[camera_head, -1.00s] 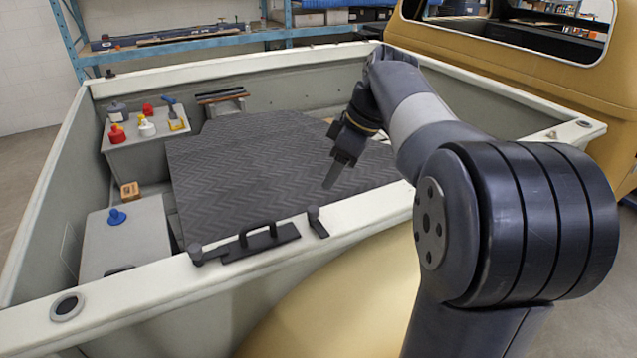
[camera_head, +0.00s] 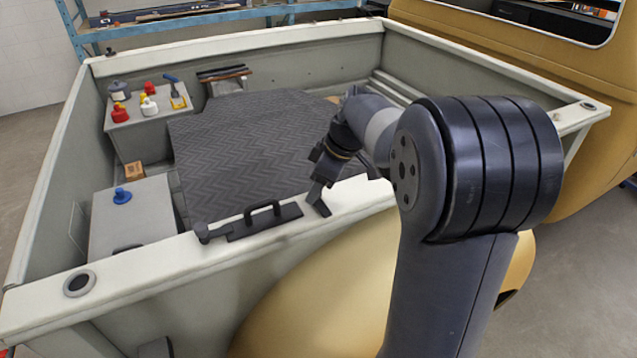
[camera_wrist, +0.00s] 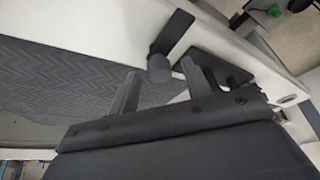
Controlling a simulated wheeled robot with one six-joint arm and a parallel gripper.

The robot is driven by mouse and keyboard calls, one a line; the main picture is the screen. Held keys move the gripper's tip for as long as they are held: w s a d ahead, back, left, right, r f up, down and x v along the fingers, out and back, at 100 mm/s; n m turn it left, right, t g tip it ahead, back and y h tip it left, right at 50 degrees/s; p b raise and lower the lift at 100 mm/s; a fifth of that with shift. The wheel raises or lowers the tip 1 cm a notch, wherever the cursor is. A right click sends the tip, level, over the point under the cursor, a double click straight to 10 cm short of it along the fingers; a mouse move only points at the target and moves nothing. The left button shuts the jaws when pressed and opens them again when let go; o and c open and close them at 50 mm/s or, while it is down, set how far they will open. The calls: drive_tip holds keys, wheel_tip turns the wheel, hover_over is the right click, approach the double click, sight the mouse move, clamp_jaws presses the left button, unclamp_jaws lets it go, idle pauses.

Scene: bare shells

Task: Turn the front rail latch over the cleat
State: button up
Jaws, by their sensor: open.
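The front rail (camera_head: 150,262) is the pale near edge of the bed. A short dark bar with a round knob, apparently the latch, lies across it and is mostly behind my fingers in the head view; its knob (camera_wrist: 159,69) and arm (camera_wrist: 176,32) show in the wrist view. Left of it along the rail is a dark plate with a raised handle (camera_head: 264,212) and a round post (camera_head: 203,231) at its left end. I cannot tell which part is the cleat. My gripper (camera_wrist: 160,72) is open, a fingertip on each side of the knob; contact is unclear.
The bed holds a dark ribbed mat (camera_head: 250,140). A grey box with a blue knob (camera_head: 122,195) and a shelf with red and white bottles (camera_head: 149,108) stand at the left. A round rail socket (camera_head: 79,283) is at the near left. The rail's left stretch is clear.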

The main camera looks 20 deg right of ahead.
drive_tip(key=shift+c, duration=0.5)
drive_tip(key=c, duration=0.9)
drive_tip(key=m+t+b, duration=0.1)
drive_tip(key=m+b, duration=0.1)
drive_tip(key=m, duration=0.2)
drive_tip(key=shift+a+h, duration=0.1)
drive_tip(key=shift+h, duration=0.3)
drive_tip(key=m+h, duration=0.1)
drive_tip(key=m, duration=0.1)
drive_tip(key=m+t, duration=0.1)
drive_tip(key=m, duration=0.1)
drive_tip(key=shift+s+a+m+h, duration=0.1)
drive_tip(key=shift+a+m+h, duration=0.05)
drive_tip(key=shift+m+h, duration=0.2)
drive_tip(key=m+h, duration=0.2)
drive_tip(key=m, duration=0.3)
drive_tip(key=shift+a+b, duration=0.15)
drive_tip(key=shift+b, duration=0.25)
drive_tip(key=shift+m+g+h+b, duration=0.4)
drive_tip(key=shift+m+h, duration=0.45)
drive_tip(key=shift+m, duration=1.5)
